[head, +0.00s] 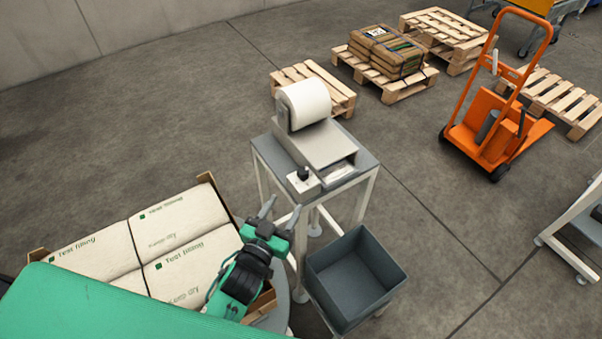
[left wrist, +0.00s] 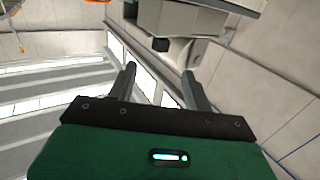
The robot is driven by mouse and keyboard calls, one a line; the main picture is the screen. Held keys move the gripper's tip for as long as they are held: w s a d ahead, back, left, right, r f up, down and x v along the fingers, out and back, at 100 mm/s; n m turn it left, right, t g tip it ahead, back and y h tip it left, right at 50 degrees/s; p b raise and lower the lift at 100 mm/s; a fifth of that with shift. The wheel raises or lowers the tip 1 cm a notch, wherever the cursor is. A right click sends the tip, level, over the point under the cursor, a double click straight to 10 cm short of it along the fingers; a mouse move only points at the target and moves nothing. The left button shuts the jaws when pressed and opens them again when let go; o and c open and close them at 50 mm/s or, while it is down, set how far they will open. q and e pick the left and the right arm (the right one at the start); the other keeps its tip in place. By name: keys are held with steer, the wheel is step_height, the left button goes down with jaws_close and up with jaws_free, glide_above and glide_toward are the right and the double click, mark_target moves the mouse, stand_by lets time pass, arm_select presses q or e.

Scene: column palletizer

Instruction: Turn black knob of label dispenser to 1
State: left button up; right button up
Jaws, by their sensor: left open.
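The label dispenser (head: 318,147) stands on a small grey table, with a white label roll (head: 305,103) at its back. Its black knob (head: 303,173) sits upright on a white plate at the dispenser's front left corner. The knob's setting is too small to read. My left gripper (head: 281,211) is open and empty, in front of and to the left of the knob, apart from it. In the left wrist view, my left gripper (left wrist: 165,85) has its two fingers spread, with a small dark block, probably the knob (left wrist: 161,45), beyond them. My right gripper is not in view.
A grey bin (head: 353,277) stands right of my left gripper, in front of the dispenser table (head: 262,152). A box of white sacks (head: 160,240) is at the left. Pallets (head: 340,100) and an orange hand truck (head: 500,110) stand farther back.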

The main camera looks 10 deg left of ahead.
mark_target(301, 178)
arm_select(q)
steer(key=p+x, duration=0.1)
steer(key=x, duration=0.6)
steer(key=shift+w+r+p, duration=0.1)
steer(key=shift+w+p, duration=0.2)
steer(key=shift+p, duration=0.05)
steer(key=shift+x, duration=1)
steer(key=shift+w, duration=0.4)
steer(key=c, duration=1)
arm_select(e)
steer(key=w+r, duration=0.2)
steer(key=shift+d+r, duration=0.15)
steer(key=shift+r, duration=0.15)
